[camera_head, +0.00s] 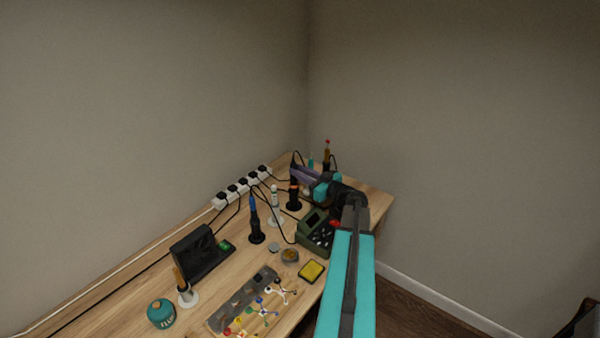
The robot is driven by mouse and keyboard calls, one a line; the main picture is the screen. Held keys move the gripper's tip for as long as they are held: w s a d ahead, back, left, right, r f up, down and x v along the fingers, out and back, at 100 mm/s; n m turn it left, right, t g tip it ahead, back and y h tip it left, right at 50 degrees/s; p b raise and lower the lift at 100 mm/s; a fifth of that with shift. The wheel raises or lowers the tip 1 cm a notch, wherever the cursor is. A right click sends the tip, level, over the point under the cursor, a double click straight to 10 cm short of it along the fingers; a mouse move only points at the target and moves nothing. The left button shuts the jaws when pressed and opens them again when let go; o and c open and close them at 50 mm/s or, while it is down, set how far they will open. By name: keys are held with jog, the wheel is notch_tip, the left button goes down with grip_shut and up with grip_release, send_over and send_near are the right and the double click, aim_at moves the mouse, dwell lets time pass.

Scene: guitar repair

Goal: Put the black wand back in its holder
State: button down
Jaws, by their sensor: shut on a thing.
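My gripper (295,172) reaches over the far part of the workbench from the right, its purple fingers shut on the black wand (293,160). The wand is upright, and its top shows just above the fingers. Directly below is a black holder (294,203) with an orange band near its top, standing on the bench. The wand and holder line up in this view. The fingers hide part of the wand, and I cannot tell whether its lower end is inside the holder.
A blue-handled iron stands in another black holder (256,232) to the left. A green station (317,232) sits close in front, under my arm. A power strip (241,187) runs along the wall. Cables cross the wooden bench (140,307). A red-topped tool (326,152) stands behind.

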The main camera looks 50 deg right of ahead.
jog(key=shift+f, duration=0.1)
jog(key=shift+f, duration=0.65)
jog(key=c, duration=1.5)
grip_release()
jog(key=shift+o, duration=0.5)
jog(key=o, duration=0.6)
jog(key=shift+c, duration=0.2)
